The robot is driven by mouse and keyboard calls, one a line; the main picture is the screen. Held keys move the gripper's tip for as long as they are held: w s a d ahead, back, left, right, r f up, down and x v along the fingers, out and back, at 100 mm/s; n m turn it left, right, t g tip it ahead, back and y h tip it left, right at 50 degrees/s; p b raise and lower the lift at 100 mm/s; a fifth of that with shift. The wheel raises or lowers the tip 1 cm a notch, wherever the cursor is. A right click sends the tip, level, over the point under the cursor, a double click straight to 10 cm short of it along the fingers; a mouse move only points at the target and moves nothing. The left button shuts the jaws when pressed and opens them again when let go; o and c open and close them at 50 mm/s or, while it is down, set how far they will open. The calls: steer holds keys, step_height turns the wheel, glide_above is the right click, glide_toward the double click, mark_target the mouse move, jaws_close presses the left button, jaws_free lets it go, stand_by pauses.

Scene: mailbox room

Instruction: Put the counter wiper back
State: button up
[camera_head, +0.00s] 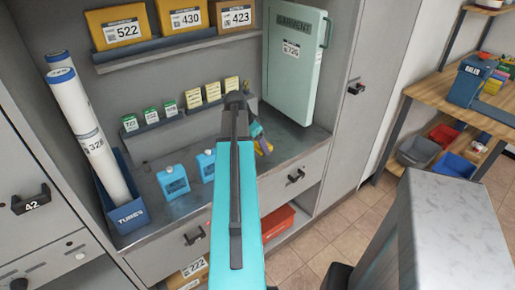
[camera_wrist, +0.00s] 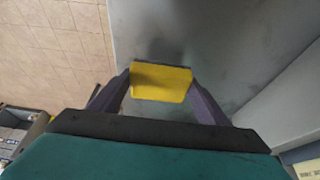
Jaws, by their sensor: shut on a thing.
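My gripper (camera_wrist: 160,76) is shut on a yellow block-like thing, which I take to be the counter wiper (camera_wrist: 161,86). It sits between the two dark fingers in the wrist view. In the head view my gripper (camera_head: 261,138) is over the grey counter (camera_head: 288,138), and small bits of yellow show at its fingers. My arm hides part of the counter and most of the held thing there. I cannot tell whether the wiper touches the counter.
Two blue bottles (camera_head: 173,182) stand on the counter left of my arm. A blue tubes bin (camera_head: 126,213) holds white rolls at the far left. A pale green garment case (camera_head: 294,62) stands at the back right. A small shelf (camera_head: 163,126) holds several cards.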

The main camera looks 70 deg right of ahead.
mark_target(258, 148)
steer(key=shift+w+d+f, duration=0.1)
steer(key=shift+w+d, duration=0.2)
steer(key=shift+d, duration=0.35)
steer(key=shift+f, duration=0.15)
steer(key=shift+f+p, duration=0.6)
steer(key=shift+f, duration=1)
steer(key=shift+f, duration=0.2)
steer(key=o, duration=1)
steer(key=shift+r, duration=0.15)
steer(key=b+v, duration=0.2)
steer(key=v, duration=1)
